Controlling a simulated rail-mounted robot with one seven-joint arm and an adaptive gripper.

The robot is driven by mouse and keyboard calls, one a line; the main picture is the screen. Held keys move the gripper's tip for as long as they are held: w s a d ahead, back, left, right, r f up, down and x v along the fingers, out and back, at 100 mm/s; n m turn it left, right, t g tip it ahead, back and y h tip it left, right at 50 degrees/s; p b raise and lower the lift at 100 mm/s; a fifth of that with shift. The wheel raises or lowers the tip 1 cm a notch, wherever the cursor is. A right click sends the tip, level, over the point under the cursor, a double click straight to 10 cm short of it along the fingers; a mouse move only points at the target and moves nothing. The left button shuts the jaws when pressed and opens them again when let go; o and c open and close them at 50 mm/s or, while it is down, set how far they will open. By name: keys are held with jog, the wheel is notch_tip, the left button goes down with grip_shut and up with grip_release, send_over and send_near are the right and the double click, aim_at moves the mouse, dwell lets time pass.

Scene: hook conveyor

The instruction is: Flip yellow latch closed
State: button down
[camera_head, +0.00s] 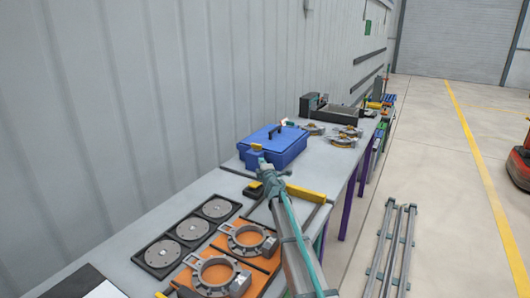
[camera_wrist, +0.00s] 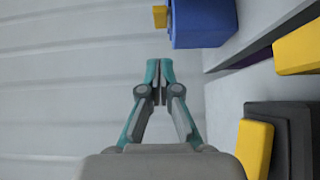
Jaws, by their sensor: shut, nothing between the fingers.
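A blue toolbox (camera_head: 285,150) with a lid and top handle stands on the workbench by the wall. A small yellow latch (camera_head: 256,147) shows at its near left end. In the wrist view the yellow latch (camera_wrist: 160,16) is at the top and juts out from the blue box (camera_wrist: 203,22). My gripper (camera_head: 263,163) is just in front of that end of the box. In the wrist view my gripper (camera_wrist: 160,70) has its fingertips together with nothing between them. They point at the latch with a gap left. The latch's hinge cannot be made out.
A yellow bar (camera_head: 306,194) lies right of my gripper. Two orange ring fixtures (camera_head: 243,239) and a black tray with three discs (camera_head: 161,255) lie nearer on the bench. Metal clamps (camera_head: 344,136) sit behind the box. The corrugated wall (camera_head: 130,90) runs close on the left.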

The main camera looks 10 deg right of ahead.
jog(key=shift+w+a+n, duration=0.1)
jog(key=shift+a+n, duration=0.2)
jog(key=shift+a, duration=0.55)
jog(key=shift+w, duration=0.15)
send_near(256, 146)
jog(key=w+a, duration=0.3)
jog(key=w+d, duration=0.2)
jog(key=shift+w+d+p, duration=0.25)
jog(key=shift+w+p, duration=0.05)
jog(key=shift+w, duration=0.05)
jog(key=shift+w+d+f, duration=0.1)
jog(key=shift+w+d, duration=0.05)
jog(key=shift+w, duration=0.05)
jog(key=shift+s+y+p, duration=0.1)
jog(key=shift+y+p, duration=0.2)
jog(key=shift+p, duration=0.2)
